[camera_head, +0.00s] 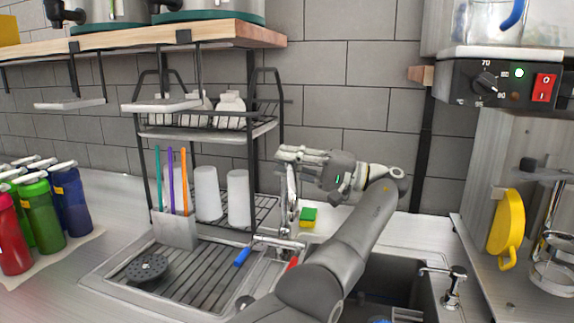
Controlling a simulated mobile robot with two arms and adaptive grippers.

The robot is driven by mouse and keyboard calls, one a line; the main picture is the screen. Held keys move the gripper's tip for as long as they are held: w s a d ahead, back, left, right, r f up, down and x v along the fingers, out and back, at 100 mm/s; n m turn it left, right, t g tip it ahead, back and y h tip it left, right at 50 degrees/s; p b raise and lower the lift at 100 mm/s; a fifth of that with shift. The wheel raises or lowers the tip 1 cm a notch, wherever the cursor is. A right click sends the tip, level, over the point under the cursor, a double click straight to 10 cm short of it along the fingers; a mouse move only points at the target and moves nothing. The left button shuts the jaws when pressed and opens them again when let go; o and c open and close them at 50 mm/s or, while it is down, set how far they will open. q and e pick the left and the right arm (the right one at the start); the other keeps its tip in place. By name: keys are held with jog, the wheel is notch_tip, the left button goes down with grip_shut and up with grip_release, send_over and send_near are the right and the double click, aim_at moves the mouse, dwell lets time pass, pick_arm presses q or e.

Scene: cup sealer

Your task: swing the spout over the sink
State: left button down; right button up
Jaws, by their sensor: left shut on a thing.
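The chrome faucet has a blue handle (242,257) and a red handle (292,264) at its base. Its thin metal spout (290,205) rises upright behind the counter edge. My left gripper (287,160) is shut on the upper part of the spout, with its fingers pointing left. The dark sink basin (400,275) is at the right of the faucet and partly hidden by my left arm. The spout's outlet end is hard to make out behind the fingers. My right gripper is not in view.
A two-tier black dish rack (262,128) with white cups (238,198) stands just left of the spout. A green and yellow sponge (308,217) lies close behind. A second small tap (453,285) stands at the sink's right edge. Colored bottles (40,215) are at far left.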

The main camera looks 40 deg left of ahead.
pick_arm(q)
jog(key=shift+w+d+r, duration=0.1)
jog(key=shift+r, duration=0.15)
dwell(0.3)
jog(key=c, duration=1.3)
grip_release()
jog(key=shift+f, duration=0.1)
